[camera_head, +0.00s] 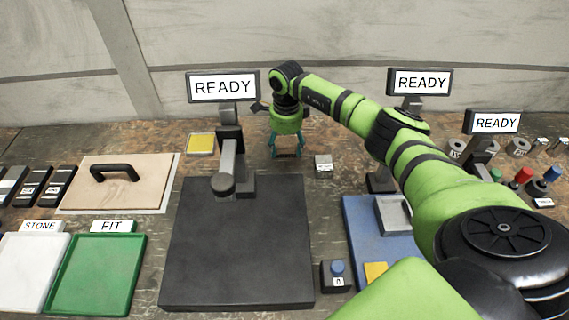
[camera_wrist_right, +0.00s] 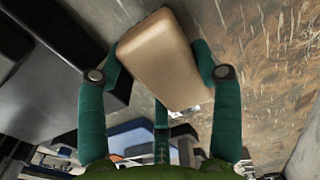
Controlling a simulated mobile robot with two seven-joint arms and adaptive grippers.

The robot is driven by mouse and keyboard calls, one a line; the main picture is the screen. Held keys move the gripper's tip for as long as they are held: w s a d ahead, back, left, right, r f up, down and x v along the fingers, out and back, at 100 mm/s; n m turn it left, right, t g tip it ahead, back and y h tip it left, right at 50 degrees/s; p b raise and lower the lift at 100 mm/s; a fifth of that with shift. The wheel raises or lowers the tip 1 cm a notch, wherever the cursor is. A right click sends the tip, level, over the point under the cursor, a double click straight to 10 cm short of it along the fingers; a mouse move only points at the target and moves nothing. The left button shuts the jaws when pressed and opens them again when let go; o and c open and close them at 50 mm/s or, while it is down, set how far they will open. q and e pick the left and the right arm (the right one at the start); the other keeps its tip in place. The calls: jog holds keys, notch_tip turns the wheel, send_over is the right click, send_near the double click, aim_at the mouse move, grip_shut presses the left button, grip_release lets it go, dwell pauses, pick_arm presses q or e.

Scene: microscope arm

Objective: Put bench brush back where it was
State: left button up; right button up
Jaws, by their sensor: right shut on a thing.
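My right gripper (camera_head: 287,154) is over the back of the bench, just right of the post of the left READY sign. In the right wrist view its teal fingers (camera_wrist_right: 160,62) are shut on a smooth tan block (camera_wrist_right: 158,75), which seems to be the bench brush. The block sits tilted between the fingertips; any bristles are hidden. In the head view I cannot make out the brush between the fingers. My left gripper is not in view.
A black stand with a large black plate (camera_head: 240,270) lies left of the gripper. A yellow square (camera_head: 201,143) and a small labelled block (camera_head: 323,162) lie near the gripper. A wooden board with a handle (camera_head: 130,190), a green tray (camera_head: 95,275) and a blue mat (camera_head: 358,235) take up other room.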

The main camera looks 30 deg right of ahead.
aim_at(285, 154)
jog(key=shift+w+a+f, duration=0.15)
jog(key=shift+w, duration=0.05)
jog(key=shift+f, duration=0.2)
notch_tip(285, 154, down, 4)
jog(key=b, duration=0.2)
jog(key=shift+r+b, duration=0.25)
jog(key=shift+b, duration=0.1)
jog(key=shift+f, duration=0.2)
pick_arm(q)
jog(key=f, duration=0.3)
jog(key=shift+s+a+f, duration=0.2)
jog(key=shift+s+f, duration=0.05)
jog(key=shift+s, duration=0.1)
pick_arm(e)
jog(key=o, duration=1.1)
jog(key=shift+r, duration=0.1)
jog(key=shift+r, duration=0.15)
pick_arm(q)
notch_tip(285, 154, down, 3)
jog(key=b, duration=0.3)
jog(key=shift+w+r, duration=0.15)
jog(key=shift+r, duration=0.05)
pick_arm(e)
notch_tip(285, 154, up, 12)
jog(key=shift+s, duration=0.1)
